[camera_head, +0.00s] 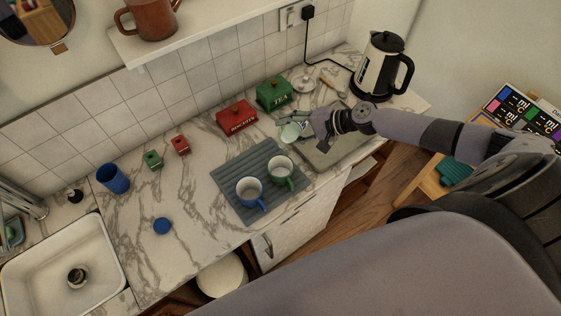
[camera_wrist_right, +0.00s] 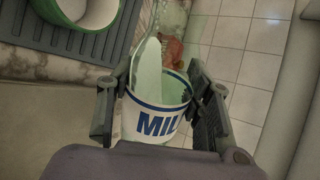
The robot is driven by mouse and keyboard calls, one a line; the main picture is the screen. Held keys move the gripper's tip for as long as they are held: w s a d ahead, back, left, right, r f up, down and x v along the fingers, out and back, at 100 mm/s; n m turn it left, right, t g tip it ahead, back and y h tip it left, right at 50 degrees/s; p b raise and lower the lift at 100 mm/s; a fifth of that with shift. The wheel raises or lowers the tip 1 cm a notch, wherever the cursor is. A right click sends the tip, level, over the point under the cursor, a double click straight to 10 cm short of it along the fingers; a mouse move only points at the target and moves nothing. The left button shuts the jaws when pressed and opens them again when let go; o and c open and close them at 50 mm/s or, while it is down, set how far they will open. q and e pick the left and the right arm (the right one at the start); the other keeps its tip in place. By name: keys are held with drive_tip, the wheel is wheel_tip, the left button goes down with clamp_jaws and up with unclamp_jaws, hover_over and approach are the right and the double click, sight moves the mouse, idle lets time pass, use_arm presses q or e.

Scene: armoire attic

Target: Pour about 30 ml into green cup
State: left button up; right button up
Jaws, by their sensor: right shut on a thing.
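My right gripper (camera_head: 304,128) is shut on a clear glass milk bottle (camera_head: 290,133), above the counter behind the green cup. In the right wrist view the bottle (camera_wrist_right: 160,118) sits between the fingers, with a blue and white label reading "MIL" and white milk inside. The bottle looks tilted; its mouth is not clear. The green cup (camera_head: 274,177) stands upright on a grey ribbed mat (camera_head: 225,178), apart from the bottle. Its rim also shows at upper left in the right wrist view (camera_wrist_right: 105,22). Its inside looks pale; I cannot tell whether it holds milk. My left gripper is out of view.
A blue cup (camera_head: 249,201) stands on the mat left of the green cup. A red biscuit tin (camera_head: 236,121) and green tea tin (camera_head: 273,96) are at the wall. A kettle (camera_head: 380,70) is at the back right, a sink (camera_head: 45,260) at lower left.

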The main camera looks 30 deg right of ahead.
drive_tip(key=b, duration=0.1)
drive_tip(key=y+b, duration=0.1)
drive_tip(key=shift+a+r+m+b, duration=0.2)
drive_tip(key=shift+r+m+b, duration=0.05)
drive_tip(key=shift+m+b, duration=0.15)
drive_tip(key=shift+r+g+y, duration=0.25)
drive_tip(key=shift+g+y, duration=0.05)
drive_tip(key=shift+a+r, duration=0.1)
drive_tip(key=shift+r, duration=0.05)
idle(0.4)
